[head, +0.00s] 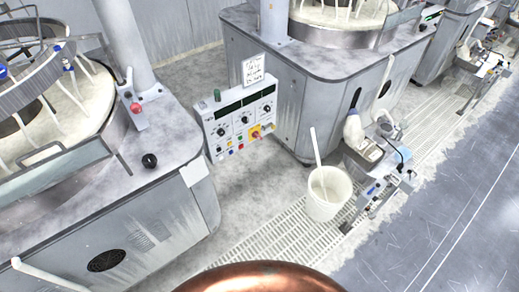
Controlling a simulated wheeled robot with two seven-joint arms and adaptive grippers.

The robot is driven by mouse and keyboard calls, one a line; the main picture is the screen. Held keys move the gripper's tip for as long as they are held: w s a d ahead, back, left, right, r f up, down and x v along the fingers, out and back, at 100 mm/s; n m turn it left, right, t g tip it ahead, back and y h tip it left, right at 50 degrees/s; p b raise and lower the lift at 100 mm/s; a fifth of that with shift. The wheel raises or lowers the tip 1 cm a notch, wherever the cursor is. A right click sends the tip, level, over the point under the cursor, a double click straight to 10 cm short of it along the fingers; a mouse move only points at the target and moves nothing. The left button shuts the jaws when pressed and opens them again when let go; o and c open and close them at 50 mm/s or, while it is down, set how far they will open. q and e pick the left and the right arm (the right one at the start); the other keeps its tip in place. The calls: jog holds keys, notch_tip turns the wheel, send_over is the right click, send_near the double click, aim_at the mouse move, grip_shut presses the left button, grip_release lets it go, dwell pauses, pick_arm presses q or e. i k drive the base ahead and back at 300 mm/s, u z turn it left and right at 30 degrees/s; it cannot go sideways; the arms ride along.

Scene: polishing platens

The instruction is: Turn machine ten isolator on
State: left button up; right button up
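A grey control panel (240,122) stands between two polishing machines, its face tilted up. It has dark display strips, several black knobs and small coloured buttons. At its lower right is a yellow plate with a red rotary switch (256,133), which looks like the isolator. The switch is too small to tell which way it is turned. A handwritten paper sign (253,69) stands above the panel; I cannot read its writing. Neither of my grippers is in view.
A polishing machine (165,225) fills the left, with a red button box (134,106) on top. Another machine (305,75) stands behind the panel. A white bucket (327,194) with a stick stands on the floor grating (285,232). Grey floor (430,215) is clear at right.

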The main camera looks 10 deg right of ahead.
aim_at(255, 134)
jog(key=z, duration=0.3)
jog(key=i, duration=0.95)
jog(key=u, duration=0.65)
